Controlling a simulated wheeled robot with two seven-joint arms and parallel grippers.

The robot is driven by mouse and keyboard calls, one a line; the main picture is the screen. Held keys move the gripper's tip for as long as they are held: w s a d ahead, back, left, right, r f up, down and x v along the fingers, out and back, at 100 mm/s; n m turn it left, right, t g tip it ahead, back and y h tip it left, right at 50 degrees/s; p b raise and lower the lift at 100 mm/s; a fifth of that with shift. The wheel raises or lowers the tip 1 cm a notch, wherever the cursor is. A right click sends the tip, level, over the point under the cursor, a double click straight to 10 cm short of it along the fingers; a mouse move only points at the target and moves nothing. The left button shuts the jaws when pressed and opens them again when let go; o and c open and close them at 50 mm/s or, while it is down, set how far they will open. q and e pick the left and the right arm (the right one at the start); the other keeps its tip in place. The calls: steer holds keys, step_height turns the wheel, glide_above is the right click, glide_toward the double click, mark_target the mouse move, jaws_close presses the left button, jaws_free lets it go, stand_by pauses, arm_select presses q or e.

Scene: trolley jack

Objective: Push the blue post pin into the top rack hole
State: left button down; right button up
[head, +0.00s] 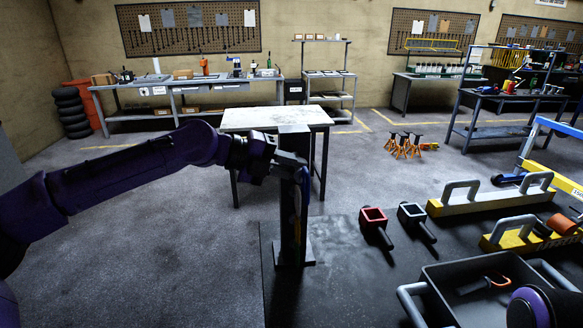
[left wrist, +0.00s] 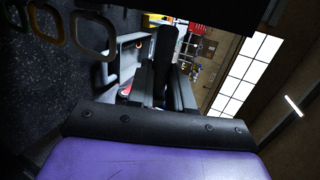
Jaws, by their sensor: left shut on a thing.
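A dark upright rack post (head: 291,225) stands on a flat foot at the left edge of the dark mat, with a blue strip along its right side. My left gripper (head: 291,160) reaches in from the left, level, at the upper part of the post. In the left wrist view its fingers (left wrist: 165,88) are shut, with a dark bar-like shape between or just beyond them. The blue post pin is hidden at the jaws, and its colour does not show. The top hole cannot be made out. My right gripper is out of view; only part of my right arm shows at the lower right.
A grey tray (head: 455,300) with handles and yellow-grey handled bars (head: 490,201) are at the right. A light-topped table (head: 270,117) stands behind the post.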

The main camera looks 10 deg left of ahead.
arm_select(q)
steer(key=shift+w+a+p, duration=0.15)
steer(key=shift+w+a, duration=0.15)
steer(key=shift+w, duration=0.4)
steer(key=shift+w+a+p, duration=0.2)
steer(key=shift+w+a, duration=0.05)
steer(key=shift+w, duration=0.45)
steer(key=shift+w+a+p, duration=0.15)
steer(key=shift+w+a, duration=0.15)
steer(key=shift+w, duration=0.4)
steer(key=c, duration=0.9)
jaws_free()
steer(key=shift+c, duration=0.2)
steer(key=b+v, duration=0.3)
steer(key=v, duration=0.7)
steer(key=shift+a+r, duration=0.15)
steer(key=shift+r, duration=0.05)
steer(key=shift+s, duration=0.2)
